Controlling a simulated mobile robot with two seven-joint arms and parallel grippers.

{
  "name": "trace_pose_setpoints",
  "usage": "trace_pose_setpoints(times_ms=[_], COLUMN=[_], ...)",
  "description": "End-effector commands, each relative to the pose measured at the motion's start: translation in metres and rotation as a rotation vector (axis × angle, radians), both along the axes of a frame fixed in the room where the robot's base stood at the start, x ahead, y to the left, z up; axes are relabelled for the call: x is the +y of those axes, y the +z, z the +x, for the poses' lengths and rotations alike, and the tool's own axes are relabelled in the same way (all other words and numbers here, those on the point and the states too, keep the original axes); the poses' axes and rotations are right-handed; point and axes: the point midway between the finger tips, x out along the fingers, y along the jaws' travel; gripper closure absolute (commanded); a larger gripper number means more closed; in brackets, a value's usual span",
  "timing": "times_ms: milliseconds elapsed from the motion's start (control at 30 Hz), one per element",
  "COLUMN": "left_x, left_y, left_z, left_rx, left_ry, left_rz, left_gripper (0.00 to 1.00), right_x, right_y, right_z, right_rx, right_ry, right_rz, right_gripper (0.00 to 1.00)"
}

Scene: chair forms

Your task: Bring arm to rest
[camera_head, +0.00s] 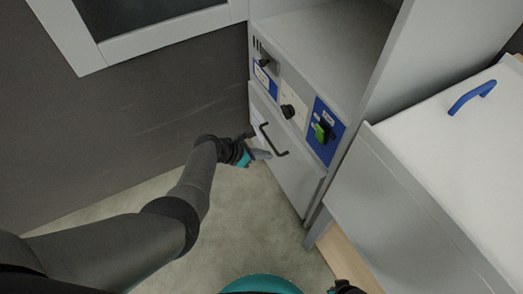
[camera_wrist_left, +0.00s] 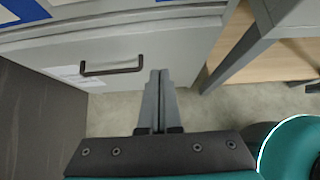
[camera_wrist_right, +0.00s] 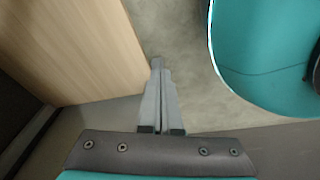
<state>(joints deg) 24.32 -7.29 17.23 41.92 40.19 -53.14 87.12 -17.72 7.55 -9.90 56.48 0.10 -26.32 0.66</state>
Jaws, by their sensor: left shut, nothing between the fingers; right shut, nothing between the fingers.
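My left gripper (camera_head: 262,154) is stretched out to the front of the grey cabinet, beside the black handle (camera_head: 273,141) of its lower door. In the left wrist view the left fingers (camera_wrist_left: 159,76) are shut and empty, to the right of the handle (camera_wrist_left: 112,68); whether they touch the door I cannot tell. My right gripper (camera_wrist_right: 158,66) shows in the right wrist view, shut and empty, pointing over the floor near a wooden panel (camera_wrist_right: 75,50). In the head view only a small dark part of the right arm shows at the bottom.
The cabinet (camera_head: 291,158) carries knobs and a green switch (camera_head: 321,133) on a blue plate above the door. A grey unit with a white top (camera_head: 440,130) and blue handle (camera_head: 471,97) stands at the right. A dark wall (camera_head: 130,120) is at the left. The floor (camera_head: 235,220) between is clear.

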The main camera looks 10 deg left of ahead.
Motion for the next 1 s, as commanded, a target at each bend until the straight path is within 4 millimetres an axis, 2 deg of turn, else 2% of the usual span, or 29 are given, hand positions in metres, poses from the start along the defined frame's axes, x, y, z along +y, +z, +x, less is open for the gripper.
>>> trace_pose_setpoints(times_ms=[300, 733, 867, 967, 1000], left_x=[0.007, 0.010, 0.026, 0.051, 0.064], left_y=[0.009, 0.005, -0.025, -0.066, -0.083], left_z=[-0.005, -0.009, -0.035, -0.076, -0.096], left_rx=[0.000, -0.002, -0.029, -0.077, -0.099], left_ry=[0.000, -0.010, -0.094, -0.256, -0.345], left_rz=[0.000, 0.016, 0.149, 0.350, 0.442], left_gripper=[1.00, 1.00, 1.00, 1.00, 1.00], right_x=[-0.013, -0.015, -0.015, -0.016, -0.016], right_y=[-0.005, -0.007, -0.006, -0.004, -0.004], right_z=[-0.017, -0.020, -0.021, -0.023, -0.024], right_rx=[0.002, 0.001, 0.002, 0.000, -0.001], right_ry=[0.000, 0.000, 0.000, 0.000, 0.000], right_rz=[-0.012, -0.013, -0.013, -0.013, -0.012], right_gripper=[1.00, 1.00, 1.00, 1.00, 1.00])
